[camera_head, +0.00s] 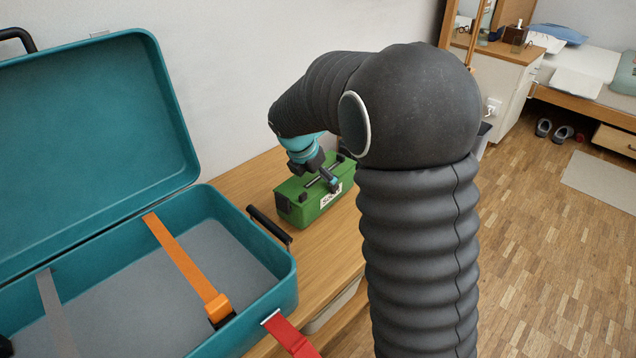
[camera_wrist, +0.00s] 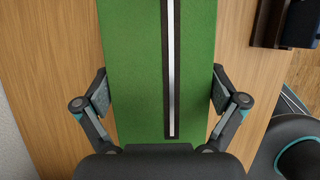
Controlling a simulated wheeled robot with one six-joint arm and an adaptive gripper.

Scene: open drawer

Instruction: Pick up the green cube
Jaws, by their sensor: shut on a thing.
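A green box (camera_head: 300,213) stands on the wooden table, with a white label on its front and dark fittings on its lid. It is a long box rather than a plain cube. My gripper (camera_head: 320,178) is over its top. In the wrist view the green box (camera_wrist: 135,60) fills the middle, with a dark strip and a silver line along it. The fingers of my gripper (camera_wrist: 160,92) press on its left and right sides. The box appears to rest on the table; the far end of it is out of the wrist view.
An open teal suitcase (camera_head: 282,290) stands left of the box, with an orange strap (camera_head: 180,255) inside and a black handle (camera_head: 269,224) facing the box. A white wall is behind. A dark object (camera_wrist: 285,22) lies at the wrist view's upper right.

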